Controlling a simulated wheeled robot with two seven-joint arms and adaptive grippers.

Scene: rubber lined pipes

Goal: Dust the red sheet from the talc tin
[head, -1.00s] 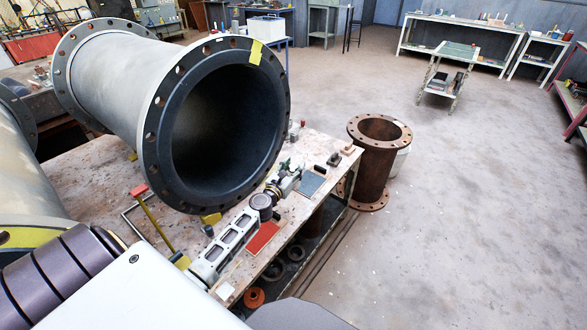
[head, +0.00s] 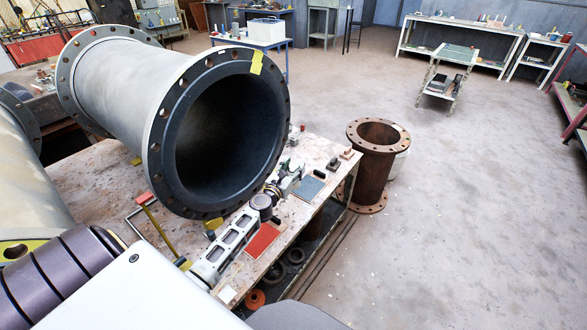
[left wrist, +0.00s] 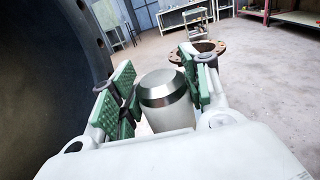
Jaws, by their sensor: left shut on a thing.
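The talc tin (left wrist: 167,100), a white body with a shiny metal top, sits between the green finger pads of my left gripper (left wrist: 158,96) in the left wrist view. The gripper is shut on it. In the head view my left gripper (head: 288,182) is over the bench edge, just below the big pipe's mouth, and the tin is hard to make out. The red sheet (head: 262,241) lies flat on the bench near its front edge, beside my left forearm and nearer me than the gripper. My right gripper is not in view.
A large flanged pipe with a black rubber lining (head: 228,135) rests over the bench (head: 95,187), close beside my left arm. A blue-grey sheet (head: 307,188) and small blocks lie beyond the gripper. A rusty flanged pipe (head: 376,170) stands on the floor past the bench end.

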